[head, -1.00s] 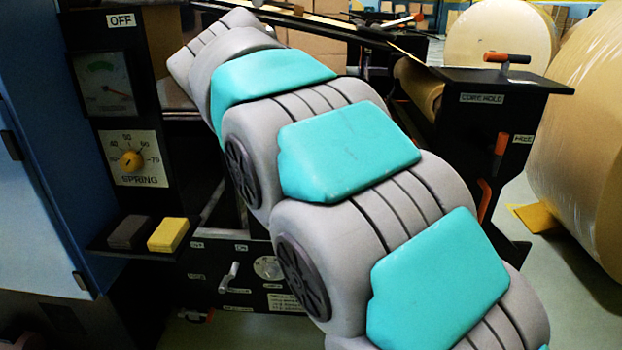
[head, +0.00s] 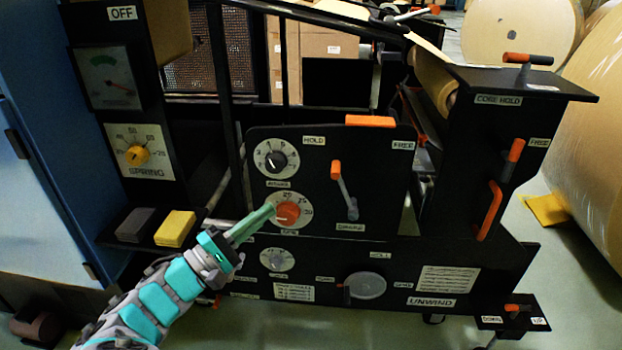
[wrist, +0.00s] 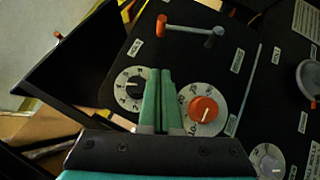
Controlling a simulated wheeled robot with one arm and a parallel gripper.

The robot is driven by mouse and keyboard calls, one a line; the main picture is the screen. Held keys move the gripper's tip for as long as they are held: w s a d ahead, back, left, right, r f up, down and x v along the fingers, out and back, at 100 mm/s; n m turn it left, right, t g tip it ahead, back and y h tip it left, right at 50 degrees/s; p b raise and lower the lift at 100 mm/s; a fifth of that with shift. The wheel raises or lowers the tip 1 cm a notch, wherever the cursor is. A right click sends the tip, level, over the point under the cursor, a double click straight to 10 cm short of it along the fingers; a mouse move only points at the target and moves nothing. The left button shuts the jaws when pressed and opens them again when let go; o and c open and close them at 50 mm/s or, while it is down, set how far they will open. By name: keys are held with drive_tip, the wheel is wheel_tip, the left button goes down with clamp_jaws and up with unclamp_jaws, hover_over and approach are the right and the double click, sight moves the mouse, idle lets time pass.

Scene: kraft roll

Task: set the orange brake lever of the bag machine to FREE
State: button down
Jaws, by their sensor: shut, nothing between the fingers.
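An orange-tipped lever with a grey arm (head: 344,190) stands on the black machine panel, leaning up and slightly left from its pivot. A HOLD label (head: 314,140) is up and left of it and a FREE label (head: 403,145) up and right. The lever also shows at the top of the wrist view (wrist: 185,29). My gripper (head: 272,208) is shut and empty, its green fingers in front of the panel by the orange dial (head: 288,213). In the wrist view my fingertips (wrist: 160,72) lie between the two dials, apart from the lever.
A black dial (head: 276,161) sits above the orange one. On the right post, an orange-handled lever (head: 514,152) stands beside another FREE label, and an orange-topped handle (head: 527,58) is above CORE HOLD. An orange loop handle (head: 489,211) projects below. Large paper rolls (head: 590,150) stand right.

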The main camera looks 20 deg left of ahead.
sight(345, 193)
drive_tip(key=s+d+x, duration=0.1)
drive_tip(key=d+x, duration=0.1)
drive_tip(key=x, duration=1)
drive_tip(key=shift+d+r+p, duration=0.35)
drive_tip(key=shift+d+r, duration=0.05)
drive_tip(key=shift+r, duration=0.05)
drive_tip(key=shift+r, duration=0.1)
